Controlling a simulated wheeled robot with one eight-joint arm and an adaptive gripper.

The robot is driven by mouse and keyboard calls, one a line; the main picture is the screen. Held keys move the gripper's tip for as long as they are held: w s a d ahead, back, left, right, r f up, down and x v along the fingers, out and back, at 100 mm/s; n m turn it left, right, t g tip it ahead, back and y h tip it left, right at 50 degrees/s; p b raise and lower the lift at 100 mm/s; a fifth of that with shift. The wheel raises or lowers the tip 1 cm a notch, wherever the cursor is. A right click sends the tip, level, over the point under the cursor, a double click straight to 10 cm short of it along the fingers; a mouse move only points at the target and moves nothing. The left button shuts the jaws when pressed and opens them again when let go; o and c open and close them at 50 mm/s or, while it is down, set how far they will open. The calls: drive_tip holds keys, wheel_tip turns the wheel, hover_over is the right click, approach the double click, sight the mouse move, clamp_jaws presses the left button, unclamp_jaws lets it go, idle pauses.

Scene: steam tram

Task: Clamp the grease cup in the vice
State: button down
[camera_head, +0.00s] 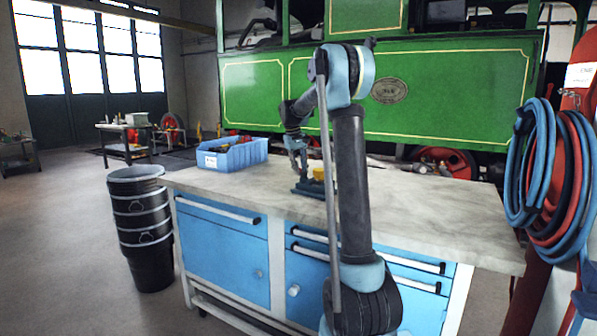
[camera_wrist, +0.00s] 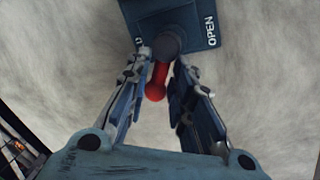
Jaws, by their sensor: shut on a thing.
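The vice is a dark blue block on the bench top, small in the head view (camera_head: 306,190). In the wrist view the end of the vice (camera_wrist: 140,14) shows the word OPEN on its right side. A dark round hub and a red lever (camera_wrist: 155,86) stick out from it. My gripper (camera_wrist: 162,62) is shut on the red lever, one finger on each side. In the head view my gripper (camera_head: 299,174) is low at the vice. A small yellow thing, likely the grease cup (camera_head: 318,173), shows at the vice, partly behind my arm. I cannot tell whether it sits between the jaws.
A blue bin (camera_head: 222,161) stands on the bench (camera_head: 430,200), left of the vice. The bench top to the right is mostly clear. Stacked black buckets (camera_head: 140,225) stand left of the bench. Hoses (camera_head: 545,165) hang at the right. The green tram is behind.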

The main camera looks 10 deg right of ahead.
drive_tip(key=shift+d+m+g, duration=0.15)
drive_tip(key=shift+d+m, duration=0.05)
drive_tip(key=shift+m, duration=0.6)
drive_tip(key=shift+d+m+g, duration=0.15)
drive_tip(key=shift+d+m, duration=0.05)
drive_tip(key=shift+m, duration=0.6)
drive_tip(key=shift+f, duration=0.1)
drive_tip(key=c, duration=1.6)
unclamp_jaws()
drive_tip(key=r, duration=0.4)
drive_tip(key=a+r, duration=0.1)
drive_tip(key=r, duration=0.3)
drive_tip(key=a+r, duration=0.1)
drive_tip(key=r, duration=0.2)
drive_tip(key=shift+w+a+r, duration=0.1)
drive_tip(key=shift+a+r, duration=0.05)
drive_tip(key=shift+r, duration=0.25)
